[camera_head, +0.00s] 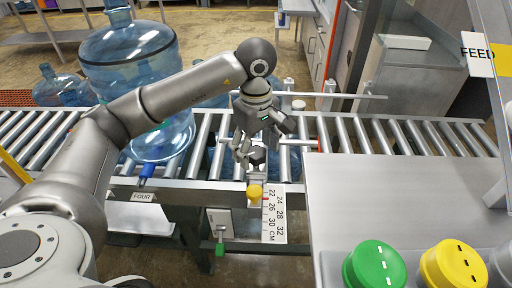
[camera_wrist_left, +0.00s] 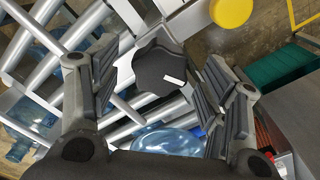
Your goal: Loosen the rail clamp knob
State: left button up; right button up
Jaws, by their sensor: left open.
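A black lobed knob (camera_wrist_left: 160,66) with a short white mark shows in the left wrist view, between the open fingers of my left gripper (camera_wrist_left: 164,72). Gaps show between the knob and both fingers, and I cannot tell how deep it sits between them. In the head view my left gripper (camera_head: 258,146) points down over the front edge of the roller conveyor, above the dark knob (camera_head: 258,156), which it partly covers. A yellow round piece (camera_head: 255,191) sits just below the knob, beside a white scale plate (camera_head: 274,213). My right gripper is out of view.
A large blue jug (camera_head: 134,62) stands on the conveyor (camera_head: 209,164) left of the gripper, behind my left arm. Guide rails (camera_head: 345,96) run to the right. A grey table (camera_head: 395,205) with green (camera_head: 375,265) and yellow (camera_head: 452,265) buttons fills the right front.

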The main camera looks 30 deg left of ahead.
aim_at(256, 151)
pick_arm(q)
notch_tip(256, 151, up, 12)
dwell(0.8)
dwell(0.4)
